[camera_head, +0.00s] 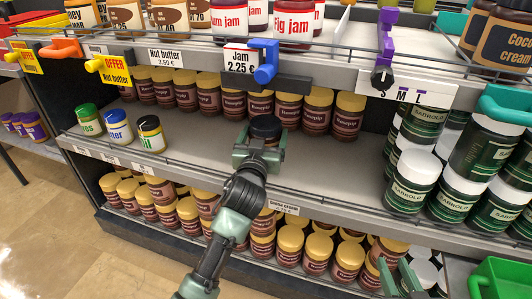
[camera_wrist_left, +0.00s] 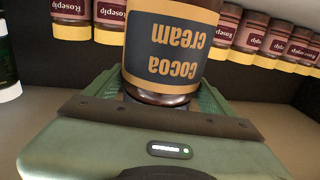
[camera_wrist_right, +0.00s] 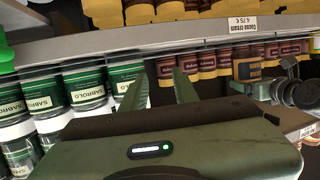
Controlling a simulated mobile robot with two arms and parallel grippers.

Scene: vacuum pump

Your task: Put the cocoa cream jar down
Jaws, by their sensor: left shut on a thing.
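The cocoa cream jar (camera_wrist_left: 172,50) is between the fingers of my left gripper (camera_head: 259,152), which is shut on it. In the head view only the dark lid of the cocoa cream jar (camera_head: 265,127) shows clearly; the gripper hides the rest. The jar is over the middle shelf (camera_head: 205,140), in front of the Rosepip jars. I cannot tell whether its base touches the shelf. In the left wrist view its label appears upside down. My right gripper (camera_head: 399,277) is low at the right, in front of the lower shelf. Its fingers are apart and empty (camera_wrist_right: 160,92).
Rosepip jars (camera_head: 208,97) line the back of the middle shelf. Three small jars (camera_head: 118,130) stand at its left, and green Sabrolo jars (camera_head: 411,181) crowd its right. The upper shelf with a blue clip (camera_head: 264,62) overhangs. Bare shelf lies either side of the gripper.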

